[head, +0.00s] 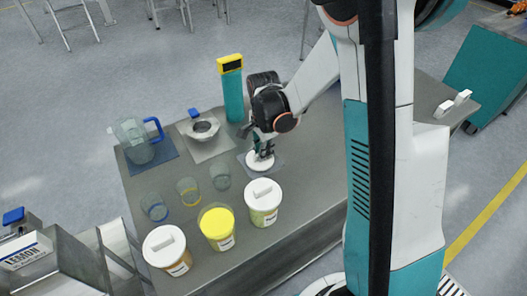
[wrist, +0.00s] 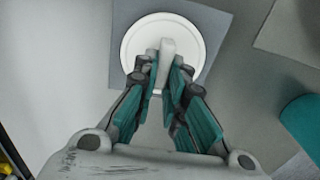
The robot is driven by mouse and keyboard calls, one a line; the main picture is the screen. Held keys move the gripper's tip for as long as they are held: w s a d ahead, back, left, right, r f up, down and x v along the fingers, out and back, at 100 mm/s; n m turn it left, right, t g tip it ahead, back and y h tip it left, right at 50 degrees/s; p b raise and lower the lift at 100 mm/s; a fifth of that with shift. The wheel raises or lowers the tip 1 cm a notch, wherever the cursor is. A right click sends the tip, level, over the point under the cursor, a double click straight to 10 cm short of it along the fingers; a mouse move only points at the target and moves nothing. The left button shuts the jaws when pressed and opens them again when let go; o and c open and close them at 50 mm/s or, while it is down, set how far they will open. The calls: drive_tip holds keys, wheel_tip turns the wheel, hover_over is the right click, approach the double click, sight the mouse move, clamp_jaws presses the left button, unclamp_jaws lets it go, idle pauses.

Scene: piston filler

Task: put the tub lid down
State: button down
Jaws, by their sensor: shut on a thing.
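The tub lid (head: 262,165) is a white disc with a raised bar handle. It is at or just above a grey square mat (head: 275,172) on the table; I cannot tell if it touches. In the wrist view the lid (wrist: 137,40) lies over the mat (wrist: 218,22). My gripper (wrist: 166,62) is shut on the lid's handle, and it also shows in the head view (head: 262,149). An open tub with yellow contents (head: 216,225) stands between two lidded tubs, one on the left (head: 167,250) and one on the right (head: 263,203).
Several clear cups (head: 188,191) stand left of the lid. A pitcher (head: 136,142) on a blue mat and a metal bowl (head: 203,129) are farther back. A teal column with yellow top (head: 232,90) stands near my gripper.

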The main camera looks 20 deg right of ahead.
drive_tip(key=shift+f, duration=0.1)
drive_tip(key=shift+f, duration=0.15)
drive_tip(key=c, duration=1.7)
unclamp_jaws()
drive_tip(key=shift+o, duration=0.2)
wheel_tip(320, 180, up, 13)
drive_tip(key=p, duration=0.4)
drive_tip(key=s+r+n+t, duration=0.3)
drive_tip(key=s+r+n, duration=0.3)
drive_tip(key=s+n, duration=0.2)
drive_tip(key=s+a+r+n+t, duration=0.1)
drive_tip(key=s+r+n+t, duration=0.3)
drive_tip(key=s, duration=0.6)
drive_tip(key=shift+s+a+r+n, duration=0.3)
drive_tip(key=shift+r+n, duration=0.85)
drive_tip(key=shift+n, duration=0.75)
